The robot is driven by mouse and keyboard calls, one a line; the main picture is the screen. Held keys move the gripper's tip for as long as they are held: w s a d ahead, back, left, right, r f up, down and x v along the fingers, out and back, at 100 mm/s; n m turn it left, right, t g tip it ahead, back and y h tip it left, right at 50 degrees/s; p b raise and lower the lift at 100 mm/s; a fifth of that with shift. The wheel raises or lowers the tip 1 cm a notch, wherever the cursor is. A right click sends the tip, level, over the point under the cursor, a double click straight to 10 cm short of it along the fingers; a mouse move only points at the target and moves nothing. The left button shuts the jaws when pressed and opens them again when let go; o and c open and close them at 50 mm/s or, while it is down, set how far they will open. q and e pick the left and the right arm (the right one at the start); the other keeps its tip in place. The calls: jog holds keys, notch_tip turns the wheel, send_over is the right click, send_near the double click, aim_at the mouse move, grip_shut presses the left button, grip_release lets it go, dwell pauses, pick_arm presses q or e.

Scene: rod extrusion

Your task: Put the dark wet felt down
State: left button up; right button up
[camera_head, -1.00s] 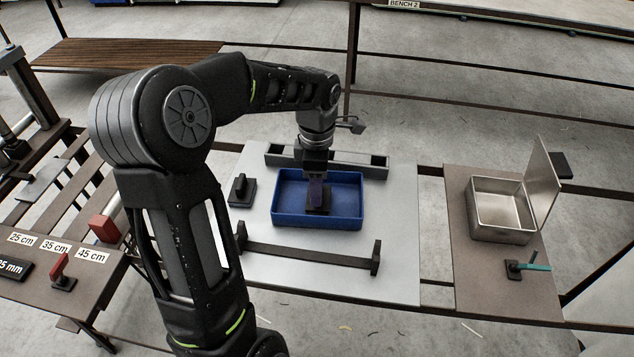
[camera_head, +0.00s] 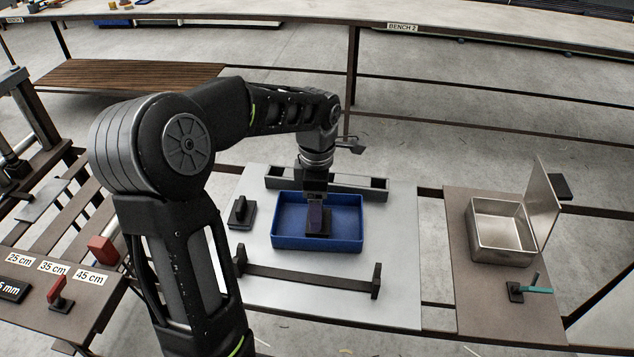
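A dark felt block (camera_head: 318,234) is inside the blue tray (camera_head: 290,241), low and near its middle. My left gripper (camera_head: 317,217) points straight down over it, with narrow fingers close together at the block's upright grip. It looks shut on it. I cannot tell whether the block's underside touches the tray floor. A second dark block with a handle (camera_head: 242,212) stands on the pale board left of the tray. My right gripper is out of view.
A dark bar on two end posts (camera_head: 306,280) lies in front of the tray. A slotted grey rail (camera_head: 345,185) lies behind it. An open metal box (camera_head: 501,245) and a teal-handled tool (camera_head: 537,289) are on the right board. A red-handled stamp (camera_head: 58,291) is at left.

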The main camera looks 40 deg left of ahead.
pick_arm(q)
notch_tip(320, 180, up, 11)
jog(key=shift+r, duration=0.2)
dwell(0.7)
